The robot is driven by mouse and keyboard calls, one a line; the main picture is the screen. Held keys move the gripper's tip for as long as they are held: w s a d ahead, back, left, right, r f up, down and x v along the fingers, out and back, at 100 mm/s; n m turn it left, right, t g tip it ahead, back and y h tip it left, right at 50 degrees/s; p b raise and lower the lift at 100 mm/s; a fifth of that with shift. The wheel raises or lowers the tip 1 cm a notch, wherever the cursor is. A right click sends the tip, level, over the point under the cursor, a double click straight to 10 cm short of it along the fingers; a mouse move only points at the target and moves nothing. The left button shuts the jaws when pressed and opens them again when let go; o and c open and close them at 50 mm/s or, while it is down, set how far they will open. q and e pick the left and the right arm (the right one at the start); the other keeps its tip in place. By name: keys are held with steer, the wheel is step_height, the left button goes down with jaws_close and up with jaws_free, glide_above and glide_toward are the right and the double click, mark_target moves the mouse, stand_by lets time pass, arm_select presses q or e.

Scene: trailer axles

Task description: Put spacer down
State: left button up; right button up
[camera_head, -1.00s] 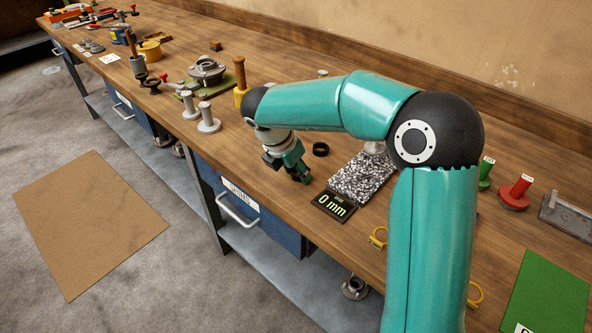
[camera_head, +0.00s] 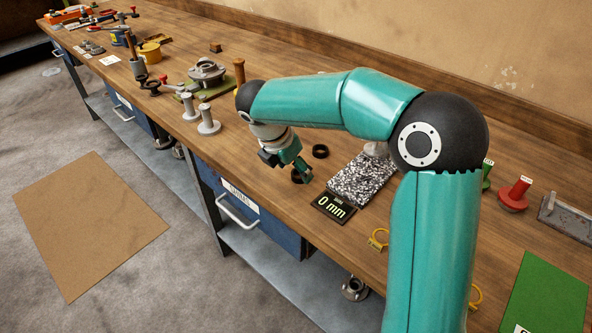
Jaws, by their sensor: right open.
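My right gripper (camera_head: 303,174) is open, just above the bench top at the middle of the view. A black ring-shaped spacer (camera_head: 297,177) lies on the wood under and beside its fingertips, partly hidden by them. A second black ring (camera_head: 320,151) lies flat a little behind and to the right, apart from the gripper. My left gripper is not in view.
A speckled granite plate (camera_head: 362,178) with a "0 mm" display (camera_head: 333,206) stands right of the gripper. Two grey flanged posts (camera_head: 208,122) stand to the left. Yellow clamps (camera_head: 378,239) and a green mat (camera_head: 546,300) lie at the right.

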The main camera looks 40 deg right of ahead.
steer(key=p+v, duration=0.1)
steer(key=v, duration=0.9)
